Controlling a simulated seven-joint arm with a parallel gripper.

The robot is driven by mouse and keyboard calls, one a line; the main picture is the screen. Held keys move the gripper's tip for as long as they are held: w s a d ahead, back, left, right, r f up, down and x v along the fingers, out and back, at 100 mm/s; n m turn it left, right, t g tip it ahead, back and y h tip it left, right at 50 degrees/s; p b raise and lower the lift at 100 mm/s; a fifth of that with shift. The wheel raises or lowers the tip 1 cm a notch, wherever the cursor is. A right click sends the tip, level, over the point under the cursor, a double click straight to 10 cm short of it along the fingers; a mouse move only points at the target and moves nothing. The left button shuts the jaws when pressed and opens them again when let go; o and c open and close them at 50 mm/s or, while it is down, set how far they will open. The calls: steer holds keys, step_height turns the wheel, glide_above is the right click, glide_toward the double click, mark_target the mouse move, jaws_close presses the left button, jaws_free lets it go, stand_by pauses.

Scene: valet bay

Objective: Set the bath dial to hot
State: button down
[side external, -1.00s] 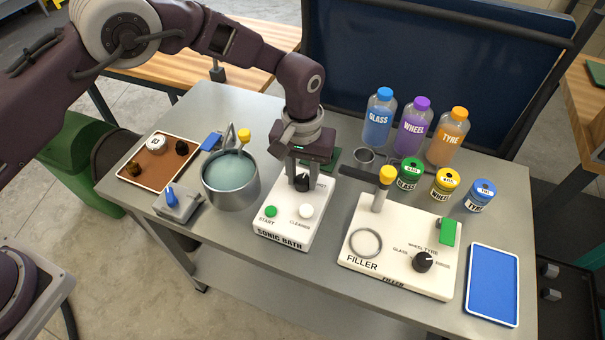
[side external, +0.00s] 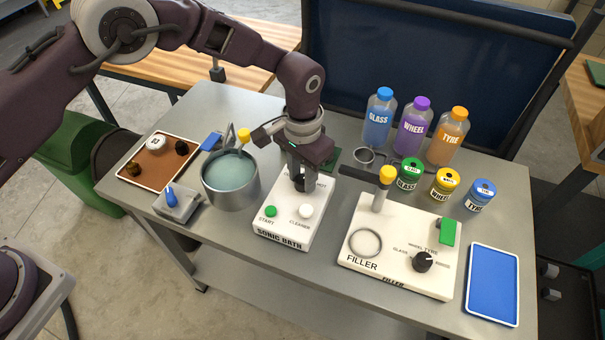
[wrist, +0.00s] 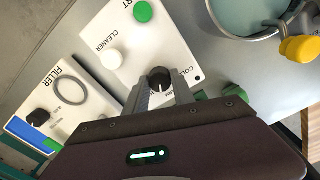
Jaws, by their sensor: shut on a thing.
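The sonic bath panel (side external: 285,228) is a white box with a green START button (side external: 271,211) and a white CLEANER button (side external: 306,211). Its black bath dial (side external: 299,183) stands at the back of the panel, partly hidden by my fingers. My gripper (side external: 297,178) points down and is shut on the dial. In the wrist view the dial (wrist: 159,78) sits between the two fingers, with a pale pointer mark on it. The word COLD shows partly beside it; the other label is hidden, so I cannot tell the exact setting.
The bath pot (side external: 231,182) with teal liquid stands left of the panel. The filler (side external: 400,248) with its own black dial (side external: 422,262) is to the right. Several bottles and jars stand behind it. A blue tray (side external: 493,284) lies at the far right, a brown tray (side external: 158,163) at the left.

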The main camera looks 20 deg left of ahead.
mark_target(302, 179)
steer(key=m, duration=0.5)
steer(key=shift+m, duration=0.4)
stand_by(0.4)
steer(key=c, duration=1.1)
jaws_free()
steer(key=shift+o, duration=0.2)
step_height(302, 179, up, 7)
steer(key=shift+r, duration=0.1)
